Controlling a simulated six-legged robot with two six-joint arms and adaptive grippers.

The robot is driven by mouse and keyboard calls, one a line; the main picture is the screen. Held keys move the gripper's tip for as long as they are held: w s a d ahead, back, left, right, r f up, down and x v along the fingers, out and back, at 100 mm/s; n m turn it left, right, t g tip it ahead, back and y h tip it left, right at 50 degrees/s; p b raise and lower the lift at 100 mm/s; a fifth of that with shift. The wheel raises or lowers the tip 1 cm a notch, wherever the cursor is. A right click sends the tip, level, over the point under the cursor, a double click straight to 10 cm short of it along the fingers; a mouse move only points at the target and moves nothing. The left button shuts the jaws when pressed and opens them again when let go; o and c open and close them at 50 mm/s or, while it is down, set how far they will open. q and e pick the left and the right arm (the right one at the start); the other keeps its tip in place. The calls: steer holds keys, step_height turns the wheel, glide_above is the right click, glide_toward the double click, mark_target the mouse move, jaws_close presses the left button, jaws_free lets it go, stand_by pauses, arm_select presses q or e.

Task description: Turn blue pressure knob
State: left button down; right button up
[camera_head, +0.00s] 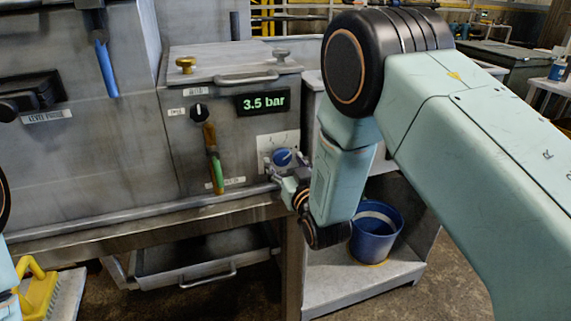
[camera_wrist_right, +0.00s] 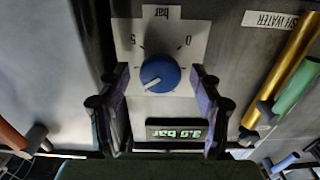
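The blue pressure knob (camera_head: 283,157) sits on a pale plate at the right of the grey machine front. In the right wrist view the blue knob (camera_wrist_right: 160,73) shows upside down, its white pointer aimed lower left on a scale marked 0 and 5. My right gripper (camera_head: 286,176) is at the knob. In the wrist view its fingers (camera_wrist_right: 160,78) are open, one on each side of the knob, with visible gaps. My left gripper is out of view; only part of that arm shows at the left edge.
A ledge (camera_head: 150,222) runs below the machine. A blue bucket (camera_head: 376,235) stands on a low shelf. A yellow handle (camera_head: 40,288) is at lower left.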

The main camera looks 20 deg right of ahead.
steer(key=shift+s+a+r, duration=0.1)
steer(key=shift+s+r, duration=0.05)
steer(key=shift+c, duration=1.4)
steer(key=c, duration=0.8)
steer(key=shift+o, duration=0.2)
steer(key=n, duration=0.5)
steer(key=shift+p, duration=0.3)
steer(key=o, duration=1.2)
steer(key=shift+c, duration=0.2)
